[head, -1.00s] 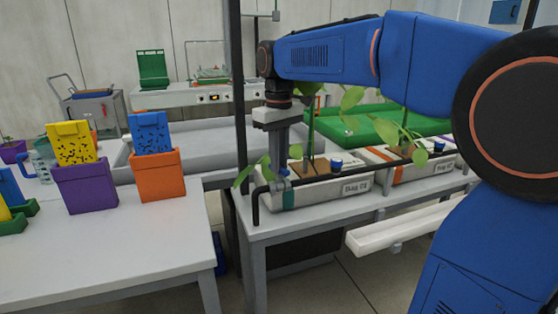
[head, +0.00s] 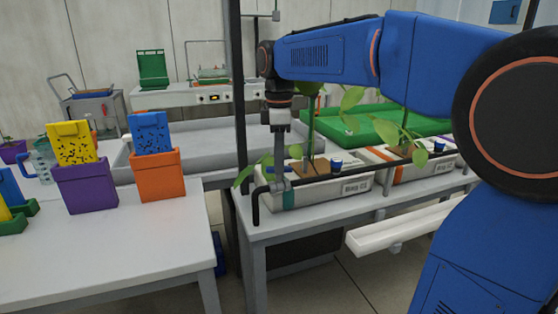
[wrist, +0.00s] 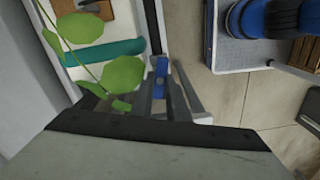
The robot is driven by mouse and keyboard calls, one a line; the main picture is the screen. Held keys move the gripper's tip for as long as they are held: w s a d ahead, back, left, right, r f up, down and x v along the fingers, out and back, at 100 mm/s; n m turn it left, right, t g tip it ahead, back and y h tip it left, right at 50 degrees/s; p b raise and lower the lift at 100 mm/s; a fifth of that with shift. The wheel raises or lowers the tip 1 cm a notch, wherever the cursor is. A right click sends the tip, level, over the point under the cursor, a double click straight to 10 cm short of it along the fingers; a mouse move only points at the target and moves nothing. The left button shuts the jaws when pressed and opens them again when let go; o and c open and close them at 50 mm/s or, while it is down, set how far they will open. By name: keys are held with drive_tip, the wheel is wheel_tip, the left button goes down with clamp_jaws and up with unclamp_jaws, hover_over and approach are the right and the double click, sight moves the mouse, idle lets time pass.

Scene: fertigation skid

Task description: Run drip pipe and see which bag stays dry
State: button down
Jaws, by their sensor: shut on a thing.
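My gripper (head: 280,183) points down at the left end of the dark drip pipe (head: 330,174). In the wrist view my gripper (wrist: 164,82) is shut on a small blue valve handle (wrist: 161,66) beside the pipe (wrist: 152,25). In the head view the handle is hidden by the fingers. The nearer white grow bag (head: 325,190) lies behind the pipe, with a teal band, a plant and a label too small to read surely. A second bag (head: 405,172) with an orange band lies to its right. I cannot tell whether water flows.
A white gutter (head: 400,228) runs along the bench front. Purple (head: 86,187) and orange (head: 160,175) holders with yellow and blue cards stand on the left table. Leaves (head: 250,172) hang close to my gripper. A dark post (head: 238,90) stands just left of it.

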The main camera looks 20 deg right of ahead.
drive_tip(key=shift+n, duration=0.6)
drive_tip(key=c, duration=1.7)
unclamp_jaws()
drive_tip(key=shift+r, duration=0.1)
wheel_tip(320, 180, up, 17)
drive_tip(key=shift+r, duration=0.15)
